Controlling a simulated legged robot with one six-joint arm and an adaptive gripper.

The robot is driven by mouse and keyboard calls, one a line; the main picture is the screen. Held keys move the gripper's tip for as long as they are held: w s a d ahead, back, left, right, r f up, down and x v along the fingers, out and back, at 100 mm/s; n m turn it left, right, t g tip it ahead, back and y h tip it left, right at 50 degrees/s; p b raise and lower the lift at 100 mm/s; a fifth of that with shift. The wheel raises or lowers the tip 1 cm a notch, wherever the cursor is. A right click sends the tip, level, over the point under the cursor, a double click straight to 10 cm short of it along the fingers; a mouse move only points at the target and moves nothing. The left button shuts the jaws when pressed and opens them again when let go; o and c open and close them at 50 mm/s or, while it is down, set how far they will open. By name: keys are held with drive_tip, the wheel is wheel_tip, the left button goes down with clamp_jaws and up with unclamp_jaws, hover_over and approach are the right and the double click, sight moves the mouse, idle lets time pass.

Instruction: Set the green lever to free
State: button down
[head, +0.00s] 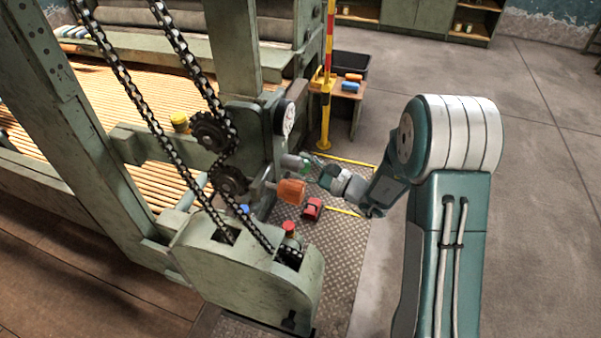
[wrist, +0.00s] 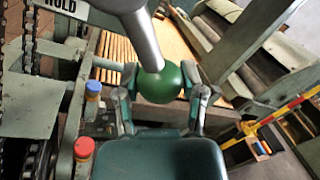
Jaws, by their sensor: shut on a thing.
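The green lever shows in the wrist view as a thick grey rod (wrist: 143,40) ending in a round green knob (wrist: 160,84). My gripper (wrist: 160,100) has one finger on each side of the knob and is shut on it. A pale sign reading "HOLD" (wrist: 66,7) is at the upper left, apart from the knob. No "free" label can be read. In the head view my gripper (head: 314,166) reaches the side of the machine; the knob is small and partly hidden there.
Near my gripper are an orange paddle (head: 291,191), a red block-like part (head: 312,209) and a red-topped post (head: 289,228). Blue (wrist: 93,90) and red (wrist: 84,148) caps stand left in the wrist view. Chains (head: 180,45) and a striped post (head: 327,70) are close; floor at right is clear.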

wheel_tip(320, 180, up, 6)
drive_tip(key=w+n+g+y, duration=0.1)
drive_tip(key=w+n+y, duration=0.1)
drive_tip(key=n, duration=0.9)
drive_tip(key=shift+d+n+g, duration=0.3)
drive_tip(key=shift+g, duration=0.1)
drive_tip(key=shift+c, duration=0.9)
unclamp_jaws()
drive_tip(key=v, duration=1.2)
drive_tip(key=shift+f, duration=0.15)
